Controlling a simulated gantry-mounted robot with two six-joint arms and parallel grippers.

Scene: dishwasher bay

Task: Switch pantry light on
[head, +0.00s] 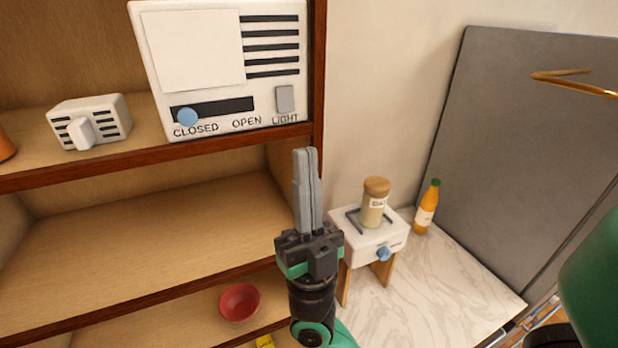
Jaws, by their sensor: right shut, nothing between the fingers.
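A white panel (272,12) stands on the upper shelf. It has a slot marked CLOSED and OPEN, with a round blue knob (187,117) at the CLOSED end. A grey rectangular light switch (285,99) sits above the word LIGHT at the panel's lower right. I cannot tell which way the switch is set. My right gripper (306,155) is shut and empty, pointing up, with its tips a little below the LIGHT label in the picture. My left gripper is not in view.
A wooden shelf edge (160,164) runs beneath the panel. A small white vented box (115,118) stands to its left. A jar (374,210) sits on a white stand (362,248) beside an orange bottle (427,208). A red bowl (239,302) is lower down. The middle shelf (150,245) is empty.

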